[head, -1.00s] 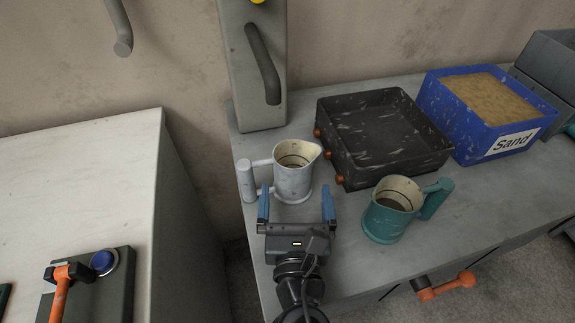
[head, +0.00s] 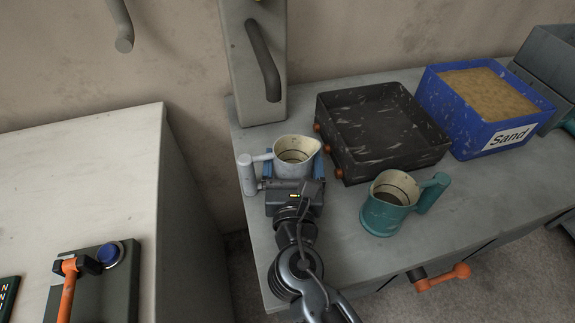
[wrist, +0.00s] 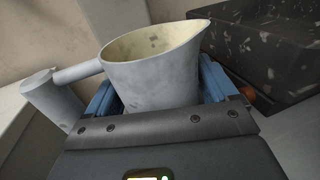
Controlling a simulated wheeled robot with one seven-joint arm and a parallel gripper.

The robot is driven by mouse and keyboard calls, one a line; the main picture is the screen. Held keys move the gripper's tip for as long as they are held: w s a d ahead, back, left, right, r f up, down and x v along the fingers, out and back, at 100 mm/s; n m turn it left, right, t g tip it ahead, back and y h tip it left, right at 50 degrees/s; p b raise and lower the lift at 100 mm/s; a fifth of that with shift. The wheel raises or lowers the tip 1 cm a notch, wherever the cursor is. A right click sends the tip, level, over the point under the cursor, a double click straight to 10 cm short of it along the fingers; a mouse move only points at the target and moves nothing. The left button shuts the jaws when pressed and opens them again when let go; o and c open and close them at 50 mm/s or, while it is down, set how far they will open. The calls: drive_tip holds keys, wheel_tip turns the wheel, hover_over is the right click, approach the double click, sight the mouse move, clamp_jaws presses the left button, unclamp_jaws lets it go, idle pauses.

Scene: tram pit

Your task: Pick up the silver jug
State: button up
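The silver jug (head: 291,160) stands upright on the grey worktop, its handle to the left and its spout to the right. My gripper (head: 293,166) is low at the jug's near side, with one blue finger on each side of the body. In the wrist view the jug (wrist: 155,75) fills the space between the fingers (wrist: 160,92). The fingers sit wide apart, near the ends of the gripper's front bar, so it looks open around the jug. The fingertips are mostly hidden, and any contact is hard to make out.
A teal jug (head: 387,215) stands to the right, near the front edge. A black tray (head: 365,160) with orange knobs is close behind on the right, and a blue sand box (head: 470,135) is beyond it. A grey post with a handle (head: 250,70) rises behind the silver jug.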

sight(277, 176)
drive_tip(key=c, duration=0.8)
wheel_tip(277, 176, up, 9)
drive_tip(key=shift+r+p, duration=0.2)
drive_tip(key=shift+p, duration=0.9)
drive_tip(key=a+f+b, duration=0.1)
drive_tip(key=b, duration=0.1)
drive_tip(key=s+a+f+b, duration=0.1)
drive_tip(key=a+b, duration=0.1)
wheel_tip(277, 176, down, 6)
drive_tip(key=b, duration=0.8)
drive_tip(key=shift+f, duration=0.1)
drive_tip(key=shift+f, duration=0.55)
drive_tip(key=o, duration=1.1)
